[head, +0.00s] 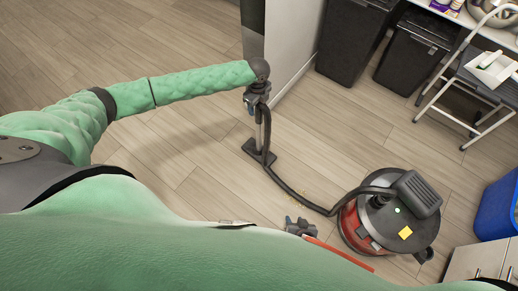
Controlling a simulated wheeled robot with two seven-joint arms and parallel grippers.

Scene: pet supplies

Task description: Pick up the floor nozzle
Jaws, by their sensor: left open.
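The floor nozzle (252,152) is a dark flat head on the wood floor, with an upright metal tube rising from it. A black hose runs from near the top of this tube to the red and black vacuum (365,235) at right. My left gripper (257,101) is at the end of the green arm, right over the top of the tube. It is open; I cannot tell whether its fingers touch the tube. My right gripper (300,226) shows only in part past my body, low in the middle, and its jaws are not clear.
Dark bins (352,38) stand at the back, next to a pale cabinet side. A step stool (480,90) is at upper right and a blue bin (497,208) at the right edge. A red strip (340,252) lies near my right gripper. Floor left of the nozzle is clear.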

